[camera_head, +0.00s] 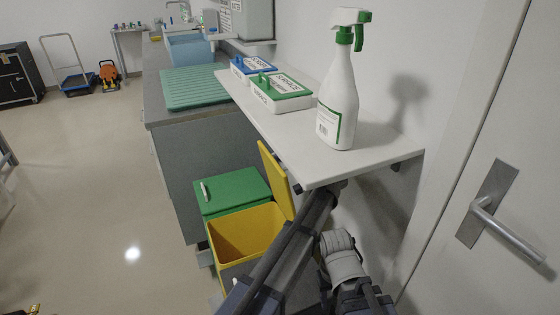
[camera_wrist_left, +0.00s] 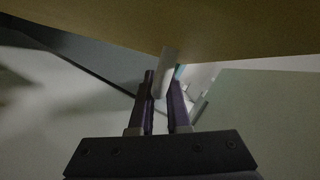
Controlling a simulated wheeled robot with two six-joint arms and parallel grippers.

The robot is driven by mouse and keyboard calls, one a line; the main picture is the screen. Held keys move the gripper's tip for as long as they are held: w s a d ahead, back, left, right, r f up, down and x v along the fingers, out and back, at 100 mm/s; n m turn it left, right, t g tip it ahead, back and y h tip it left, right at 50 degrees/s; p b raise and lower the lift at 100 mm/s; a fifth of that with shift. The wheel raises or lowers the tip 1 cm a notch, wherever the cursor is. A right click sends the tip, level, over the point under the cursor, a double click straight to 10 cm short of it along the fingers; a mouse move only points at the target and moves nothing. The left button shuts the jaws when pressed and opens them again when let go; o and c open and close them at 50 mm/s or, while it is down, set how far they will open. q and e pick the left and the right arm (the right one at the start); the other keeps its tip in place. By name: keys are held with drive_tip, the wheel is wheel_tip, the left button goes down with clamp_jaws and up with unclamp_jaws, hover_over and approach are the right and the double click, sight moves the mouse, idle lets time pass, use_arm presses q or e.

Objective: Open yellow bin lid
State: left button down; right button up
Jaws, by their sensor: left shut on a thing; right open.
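The yellow bin (camera_head: 246,232) stands below the shelf, its inside in view from above. Its yellow lid (camera_head: 275,180) stands raised, roughly upright, at the bin's right side. The lid fills the top of the left wrist view (camera_wrist_left: 190,28). There, my left gripper (camera_wrist_left: 160,88) is shut on the lid's pale handle (camera_wrist_left: 167,68). In the head view, my left arm reaches up under the shelf, and its gripper is hidden there. My right gripper is not in view.
A white shelf (camera_head: 380,150) overhangs the lid; it carries a spray bottle (camera_head: 338,105) and a green-lidded box (camera_head: 280,90). A shut green bin (camera_head: 234,190) stands behind the yellow one. A door handle (camera_head: 505,232) is at right.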

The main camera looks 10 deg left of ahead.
use_arm(q)
drive_tip(key=c, duration=0.9)
unclamp_jaws()
drive_tip(key=shift+r, duration=0.1)
wheel_tip(320, 180, up, 10)
drive_tip(key=p, duration=1)
drive_tip(key=shift+f, duration=0.2)
